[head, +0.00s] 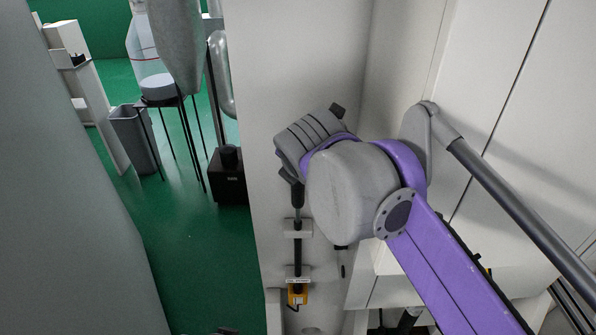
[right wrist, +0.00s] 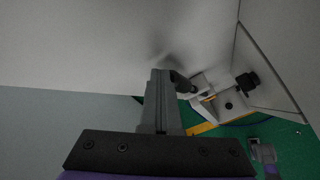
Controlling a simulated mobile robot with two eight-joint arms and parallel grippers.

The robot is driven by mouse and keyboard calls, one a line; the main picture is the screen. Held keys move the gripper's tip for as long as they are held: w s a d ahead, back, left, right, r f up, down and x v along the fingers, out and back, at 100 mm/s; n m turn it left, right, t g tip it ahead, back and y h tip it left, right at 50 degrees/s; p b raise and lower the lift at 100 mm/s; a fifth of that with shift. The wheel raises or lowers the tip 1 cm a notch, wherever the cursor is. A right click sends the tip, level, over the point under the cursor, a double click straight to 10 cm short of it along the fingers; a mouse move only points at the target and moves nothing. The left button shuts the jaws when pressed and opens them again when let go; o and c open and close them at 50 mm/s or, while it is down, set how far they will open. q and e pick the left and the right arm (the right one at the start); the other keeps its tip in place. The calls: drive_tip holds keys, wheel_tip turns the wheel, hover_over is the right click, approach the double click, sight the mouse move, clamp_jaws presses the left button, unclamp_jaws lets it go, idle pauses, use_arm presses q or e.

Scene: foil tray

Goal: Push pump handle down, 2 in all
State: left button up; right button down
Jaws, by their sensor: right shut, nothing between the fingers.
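The pump appears to be a slim black rod assembly (head: 297,242) held by pale brackets on the white wall panel, with a small yellow box (head: 297,294) at its lower end. In the right wrist view, a pale bracket with a dark knob (right wrist: 247,84) shows beyond the fingers; I cannot tell whether this is the handle. My right arm comes in from the right in the head view, its wrist just above the rod. My right gripper (right wrist: 160,98) is shut and empty. Contact with the handle cannot be made out.
A black box (head: 229,178), a grey bin (head: 134,140) and a thin-legged stand (head: 163,101) are on the green floor at left. White wall panels close in behind and right of my arm.

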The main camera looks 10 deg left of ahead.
use_arm(q)
drive_tip(key=shift+s+f+b, duration=0.15)
drive_tip(key=shift+f+b, duration=1)
drive_tip(key=shift+f, duration=0.05)
use_arm(e)
drive_tip(key=shift+f, duration=1.95)
use_arm(q)
drive_tip(key=shift+r, duration=0.1)
use_arm(e)
drive_tip(key=shift+r, duration=0.1)
use_arm(q)
drive_tip(key=shift+w+r+p, duration=0.25)
drive_tip(key=shift+r+p, duration=0.95)
drive_tip(key=shift+w+r+p, duration=0.2)
drive_tip(key=shift+r+p, duration=0.95)
drive_tip(key=shift+r, duration=0.05)
use_arm(e)
drive_tip(key=shift+r, duration=2.85)
drive_tip(key=shift+r+p, duration=0.35)
drive_tip(key=shift+r, duration=0.1)
use_arm(q)
drive_tip(key=r+p, duration=0.1)
drive_tip(key=r, duration=0.1)
drive_tip(key=w+r+p, duration=0.1)
drive_tip(key=r+p, duration=0.1)
drive_tip(key=shift+w+r, duration=0.1)
drive_tip(key=shift+r, duration=0.1)
use_arm(e)
wheel_tip(320, 180, up, 4)
drive_tip(key=shift+r, duration=0.1)
